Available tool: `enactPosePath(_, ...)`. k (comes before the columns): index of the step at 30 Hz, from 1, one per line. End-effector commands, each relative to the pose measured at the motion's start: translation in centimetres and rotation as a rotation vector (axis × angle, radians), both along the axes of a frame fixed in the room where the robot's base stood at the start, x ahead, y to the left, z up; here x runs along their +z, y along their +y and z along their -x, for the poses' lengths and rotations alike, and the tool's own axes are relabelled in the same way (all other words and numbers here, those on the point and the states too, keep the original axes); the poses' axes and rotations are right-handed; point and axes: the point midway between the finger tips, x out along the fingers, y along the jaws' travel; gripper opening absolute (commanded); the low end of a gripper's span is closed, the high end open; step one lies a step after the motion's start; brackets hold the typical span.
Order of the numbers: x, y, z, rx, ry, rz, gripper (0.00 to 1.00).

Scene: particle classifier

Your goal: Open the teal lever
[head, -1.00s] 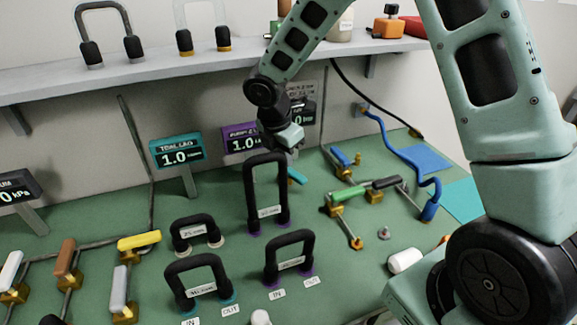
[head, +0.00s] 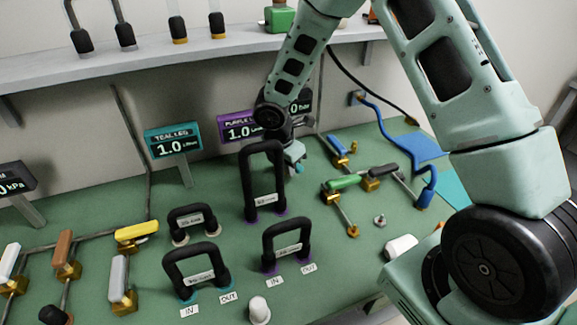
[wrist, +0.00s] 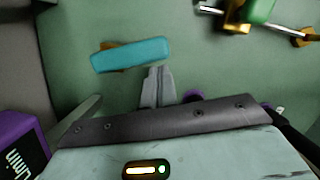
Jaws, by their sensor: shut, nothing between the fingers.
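The teal lever (wrist: 132,54) shows in the wrist view as a teal bar on a brass-coloured valve, lying nearly crosswise on the green bench. My gripper (wrist: 157,72) is shut and empty. Its fingertips are just below the teal bar's right half in the wrist view; I cannot tell whether they touch it. In the head view my gripper (head: 295,165) is low over the bench behind the tall black loop, and a small teal end of the lever (head: 299,168) shows beside it. The rest of the lever is hidden there.
A tall black loop (head: 246,180) stands just in front of my gripper. A purple display (head: 239,128) and a teal display (head: 173,141) stand behind. The green-handled valve (head: 343,183) and a blue-handled valve (head: 336,145) are to the right. A shelf (head: 140,65) runs above.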

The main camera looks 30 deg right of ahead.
Motion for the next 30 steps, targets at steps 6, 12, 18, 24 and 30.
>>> enactPosePath(6,0.1,-0.2,0.0,0.031,0.0,0.0,0.0)
enactPosePath(12,0.0,-0.5,0.1,0.065,0.001,0.0,0.0)
enactPosePath(18,0.1,-0.8,0.1,0.095,0.0,0.0,0.0)
enactPosePath(24,0.1,-1.3,0.1,0.166,0.0,-0.001,0.0)
enactPosePath(30,0.3,-2.4,0.2,0.307,0.001,-0.001,0.0)
